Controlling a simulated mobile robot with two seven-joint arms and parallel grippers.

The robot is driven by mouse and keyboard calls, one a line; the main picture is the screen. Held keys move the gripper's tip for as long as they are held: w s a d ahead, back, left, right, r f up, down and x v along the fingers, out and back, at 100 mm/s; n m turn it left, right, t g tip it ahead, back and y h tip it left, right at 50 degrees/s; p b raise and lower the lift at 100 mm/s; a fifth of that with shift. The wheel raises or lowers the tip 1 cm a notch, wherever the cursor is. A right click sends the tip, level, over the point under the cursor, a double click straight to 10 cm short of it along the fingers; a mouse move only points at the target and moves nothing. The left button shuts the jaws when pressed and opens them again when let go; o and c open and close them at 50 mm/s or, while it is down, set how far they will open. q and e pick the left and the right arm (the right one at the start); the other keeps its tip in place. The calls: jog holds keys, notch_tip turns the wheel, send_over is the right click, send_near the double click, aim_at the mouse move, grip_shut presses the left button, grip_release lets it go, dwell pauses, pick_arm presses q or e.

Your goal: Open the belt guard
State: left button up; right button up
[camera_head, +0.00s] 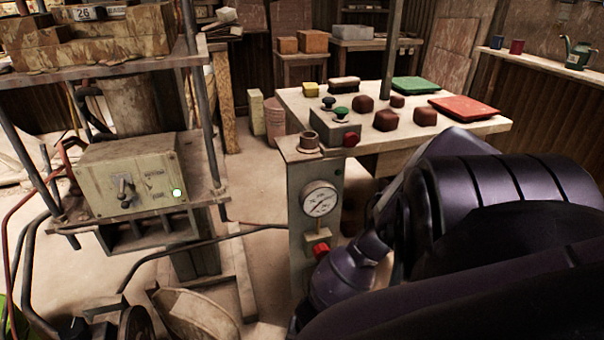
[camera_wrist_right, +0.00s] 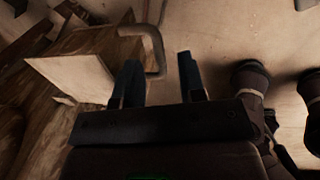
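My right gripper (camera_wrist_right: 158,78) is open in the right wrist view, its two dark fingers spread apart. A bent grey bar like a handle (camera_wrist_right: 154,46) shows just beyond and between the fingertips; I see no grip on it. A pale flat panel (camera_wrist_right: 72,76) lies left of the fingers. In the head view my right arm fills the lower right and its gripper is hidden. I cannot surely identify the belt guard; a curved tan cover (camera_head: 200,312) beside a dark wheel (camera_head: 137,324) sits at the lower left. My left gripper is in neither view.
A grey post with a gauge (camera_head: 319,200) and red button stands in the middle of the head view. The press frame with a control box (camera_head: 132,178) is at left. A table (camera_head: 462,127) holds trays and dark blocks. Hoses cross the floor.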

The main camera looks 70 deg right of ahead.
pick_arm(q)
jog(key=p, duration=0.1)
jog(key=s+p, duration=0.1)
jog(key=p, duration=0.1)
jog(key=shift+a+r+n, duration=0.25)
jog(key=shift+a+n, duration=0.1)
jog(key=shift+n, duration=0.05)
pick_arm(e)
notch_tip(320, 180, up, 9)
jog(key=s, duration=0.1)
jog(key=shift+s+f, duration=0.2)
jog(key=shift+s, duration=0.05)
jog(key=shift+c, duration=0.3)
